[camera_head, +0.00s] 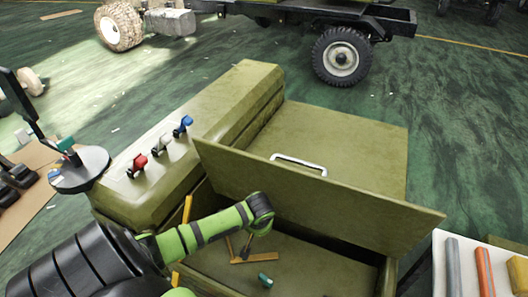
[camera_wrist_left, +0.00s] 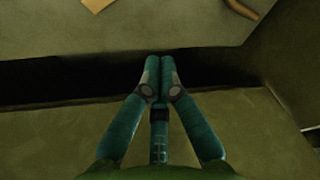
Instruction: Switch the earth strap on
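Three small levers with red (camera_head: 137,163), grey-white (camera_head: 160,146) and blue (camera_head: 182,126) handles stand in a row on the sloping top of the olive cabinet (camera_head: 225,100). I see no readable label telling which one is the earth strap. My left arm reaches from the lower left across the open bin, on the near side of the levers. My left gripper (camera_wrist_left: 158,65) shows in the left wrist view with its teal fingertips together and nothing visible between them. Olive surfaces and a dark gap lie beyond it. My right gripper is not in view.
A raised olive lid (camera_head: 310,195) with a metal handle (camera_head: 298,164) stands right of the levers. A black disc (camera_head: 80,169) stands left; a white tray (camera_head: 440,270) lies right.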

